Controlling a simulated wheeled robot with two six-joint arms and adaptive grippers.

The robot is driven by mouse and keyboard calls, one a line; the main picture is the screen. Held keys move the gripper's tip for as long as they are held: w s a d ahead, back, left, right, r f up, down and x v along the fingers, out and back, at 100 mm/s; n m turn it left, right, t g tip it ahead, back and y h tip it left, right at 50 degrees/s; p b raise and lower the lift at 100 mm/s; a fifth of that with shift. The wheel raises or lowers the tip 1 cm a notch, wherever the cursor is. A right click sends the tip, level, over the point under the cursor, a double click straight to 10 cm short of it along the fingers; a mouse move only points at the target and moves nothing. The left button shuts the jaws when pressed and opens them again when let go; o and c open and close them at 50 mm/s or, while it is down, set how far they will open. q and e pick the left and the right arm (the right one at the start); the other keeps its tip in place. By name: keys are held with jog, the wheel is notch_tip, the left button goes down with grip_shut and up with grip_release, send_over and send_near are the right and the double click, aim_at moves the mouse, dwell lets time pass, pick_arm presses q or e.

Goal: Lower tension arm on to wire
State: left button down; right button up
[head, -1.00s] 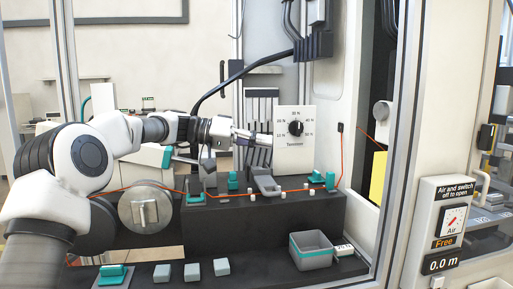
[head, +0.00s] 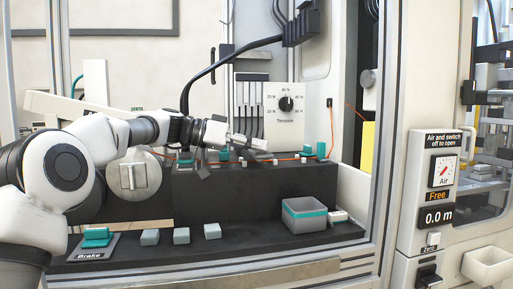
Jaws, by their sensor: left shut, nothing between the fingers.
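The thin orange wire (head: 284,159) runs along the black ledge past small white pins and teal clamps, then rises at the right to a black block. My left gripper (head: 260,146) is shut and empty, just above the wire's line in front of the tension unit. The grey tension arm is largely hidden behind my left gripper, and I cannot tell whether they touch. The Tension dial (head: 286,104), a black knob on a white plate, stands above and to the right of the fingertips. My right gripper is not in view.
On the lower shelf are the teal Brake switch (head: 96,237), several pale blocks and a grey bin (head: 305,215). The gauge panel at the right reads Free and 0.0 m.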

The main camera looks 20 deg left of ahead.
pick_arm(q)
jog(key=shift+a, duration=0.1)
dwell(0.3)
jog(key=v, duration=0.7)
